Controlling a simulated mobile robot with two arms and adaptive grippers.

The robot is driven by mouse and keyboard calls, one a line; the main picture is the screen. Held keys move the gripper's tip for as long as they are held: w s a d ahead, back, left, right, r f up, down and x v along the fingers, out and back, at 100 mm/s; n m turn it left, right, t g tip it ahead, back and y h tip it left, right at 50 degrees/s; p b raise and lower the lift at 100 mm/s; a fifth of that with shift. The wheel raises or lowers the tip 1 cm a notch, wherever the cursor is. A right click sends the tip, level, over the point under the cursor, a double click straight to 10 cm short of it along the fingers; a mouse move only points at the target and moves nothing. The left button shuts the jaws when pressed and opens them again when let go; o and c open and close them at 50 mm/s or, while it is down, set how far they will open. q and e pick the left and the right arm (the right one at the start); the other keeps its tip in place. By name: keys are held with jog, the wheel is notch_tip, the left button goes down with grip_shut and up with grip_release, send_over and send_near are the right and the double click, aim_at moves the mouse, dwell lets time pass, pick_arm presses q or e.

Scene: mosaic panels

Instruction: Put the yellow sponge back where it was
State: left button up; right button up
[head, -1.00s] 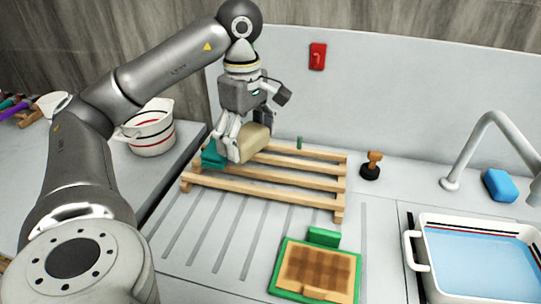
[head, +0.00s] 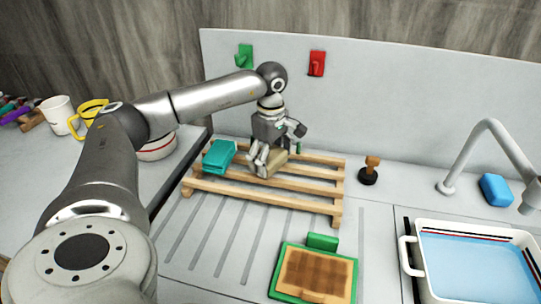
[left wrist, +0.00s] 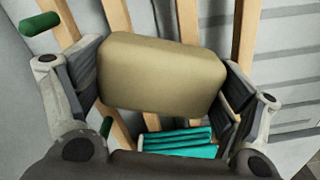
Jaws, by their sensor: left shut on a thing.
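The yellow sponge (head: 276,167), a dull tan block, is over the middle-left of the wooden slatted rack (head: 250,192) in the head view. My left gripper (head: 266,160) is shut on it from above. In the left wrist view the sponge (left wrist: 160,72) fills the space between the two fingers of my left gripper (left wrist: 162,85). The rack slats (left wrist: 246,35) lie below it. I cannot tell whether the sponge touches the slats. My right gripper is not in view.
A folded teal cloth (head: 219,156) lies on the rack's left end, beside the sponge. A stamp-like tool (head: 370,170) stands right of the rack. A green-edged board (head: 316,272) is in front. A water-filled basin (head: 470,262) and a blue sponge (head: 496,188) are at right.

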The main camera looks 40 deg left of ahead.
aim_at(270, 155)
pick_arm(q)
jog(key=shift+f+b, duration=0.35)
jog(key=shift+f, duration=0.15)
jog(key=o, duration=0.7)
jog(key=shift+r, duration=0.1)
jog(key=shift+r, duration=0.25)
notch_tip(270, 155, up, 12)
jog(key=shift+r+b, duration=0.2)
jog(key=shift+b, duration=0.15)
jog(key=shift+f, duration=0.1)
